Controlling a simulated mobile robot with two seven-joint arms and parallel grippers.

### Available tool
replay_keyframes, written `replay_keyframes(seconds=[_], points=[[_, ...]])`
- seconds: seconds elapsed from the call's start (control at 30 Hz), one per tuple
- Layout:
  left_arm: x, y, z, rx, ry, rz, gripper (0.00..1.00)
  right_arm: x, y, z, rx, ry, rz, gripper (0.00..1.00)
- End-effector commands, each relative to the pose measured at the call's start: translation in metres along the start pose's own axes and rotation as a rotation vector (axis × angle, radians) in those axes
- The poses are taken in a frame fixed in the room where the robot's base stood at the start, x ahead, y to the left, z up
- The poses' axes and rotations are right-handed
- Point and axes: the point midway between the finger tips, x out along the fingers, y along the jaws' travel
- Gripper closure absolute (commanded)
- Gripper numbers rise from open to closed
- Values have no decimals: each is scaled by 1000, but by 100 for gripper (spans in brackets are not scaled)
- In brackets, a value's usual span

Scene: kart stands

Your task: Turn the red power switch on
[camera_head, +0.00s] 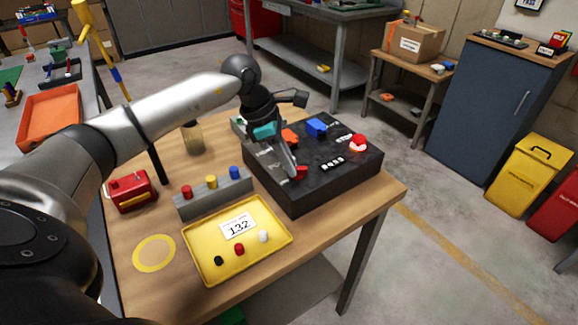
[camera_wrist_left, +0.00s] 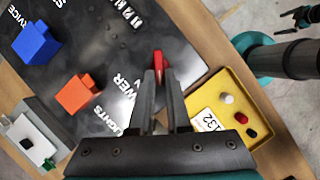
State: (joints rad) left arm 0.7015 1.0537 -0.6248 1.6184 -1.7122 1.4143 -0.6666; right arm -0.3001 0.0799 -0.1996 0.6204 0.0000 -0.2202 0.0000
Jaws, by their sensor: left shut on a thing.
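The red power switch (camera_head: 301,172) is a small lever on the near left part of the black control box (camera_head: 322,188). In the left wrist view the red switch (camera_wrist_left: 158,62) stands at the fingertips, and part of it is hidden between them. My left gripper (camera_head: 291,169) reaches down over the box from the left. In the left wrist view its two fingers (camera_wrist_left: 158,78) are close together, shut on the red switch. The switch's exact position is hard to read behind the fingers. My right gripper is not seen.
On the box are an orange switch (camera_head: 290,137), a blue switch (camera_head: 316,127) and a red button (camera_head: 358,142). A yellow tray (camera_head: 203,268), a grey block with coloured pegs (camera_head: 214,196) and a red canister (camera_head: 131,191) are on the wooden table.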

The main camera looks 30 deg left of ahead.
Motion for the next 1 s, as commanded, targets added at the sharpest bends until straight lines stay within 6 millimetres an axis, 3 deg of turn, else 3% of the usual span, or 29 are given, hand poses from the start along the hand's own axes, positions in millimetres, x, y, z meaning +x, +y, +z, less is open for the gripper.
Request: replay_keyframes(seconds=[0.6, 1.0], points=[[2, 12, 4, 538, -1, -220, 100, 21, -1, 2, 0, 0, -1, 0], [2, 15, 7, 800, 1, -328, 100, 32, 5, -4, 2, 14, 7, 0]])
